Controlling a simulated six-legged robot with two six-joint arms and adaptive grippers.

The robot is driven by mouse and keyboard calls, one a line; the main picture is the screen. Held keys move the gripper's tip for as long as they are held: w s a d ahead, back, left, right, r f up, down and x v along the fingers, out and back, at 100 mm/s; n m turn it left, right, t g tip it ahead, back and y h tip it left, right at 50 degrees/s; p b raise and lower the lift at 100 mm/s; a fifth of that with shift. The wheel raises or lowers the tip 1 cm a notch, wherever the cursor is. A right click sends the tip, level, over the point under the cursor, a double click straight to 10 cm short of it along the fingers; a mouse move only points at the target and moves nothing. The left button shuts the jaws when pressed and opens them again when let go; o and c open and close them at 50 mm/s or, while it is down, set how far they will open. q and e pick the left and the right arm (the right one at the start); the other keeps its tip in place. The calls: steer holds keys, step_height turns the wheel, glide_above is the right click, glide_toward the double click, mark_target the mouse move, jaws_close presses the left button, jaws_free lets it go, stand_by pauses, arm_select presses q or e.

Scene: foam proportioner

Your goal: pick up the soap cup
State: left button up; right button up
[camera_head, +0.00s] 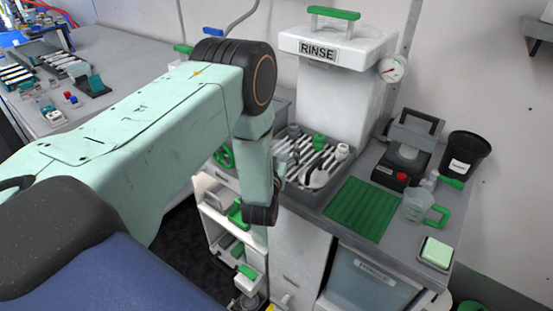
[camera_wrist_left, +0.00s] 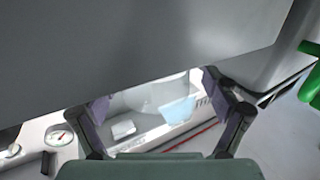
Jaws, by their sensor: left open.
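A clear cup with a green handle (camera_head: 415,205) stands upright on the right part of the grey counter (camera_head: 330,192); I take it for the soap cup. A black cup with a white label (camera_head: 465,155) stands behind it, close to the wall. My left arm reaches in from the left and bends down in front of the counter, well left of both cups. My left gripper (camera_wrist_left: 160,112) is open in the left wrist view, with nothing clearly between its fingers. Pale, blurred shapes show beyond it, and I cannot make out the cup there. My right gripper is not in view.
A white RINSE tank (camera_head: 345,95) with a gauge (camera_head: 392,69) stands at the back. A rack of tools (camera_head: 312,165), a green mat (camera_head: 362,208), a dark grey device (camera_head: 405,150) and a green-topped block (camera_head: 437,252) crowd the counter. A large grey surface (camera_wrist_left: 130,60) fills the upper left wrist view.

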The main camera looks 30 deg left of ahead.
arm_select(q)
steer(key=shift+d+r, duration=0.1)
steer(key=shift+d, duration=0.25)
steer(key=shift+c, duration=0.3)
steer(key=shift+w+d, duration=0.1)
steer(key=shift+c, duration=0.8)
steer(key=shift+a, duration=0.35)
steer(key=c, duration=0.5)
steer(key=shift+d, duration=0.25)
steer(key=c, duration=0.4)
steer(key=shift+a, duration=0.1)
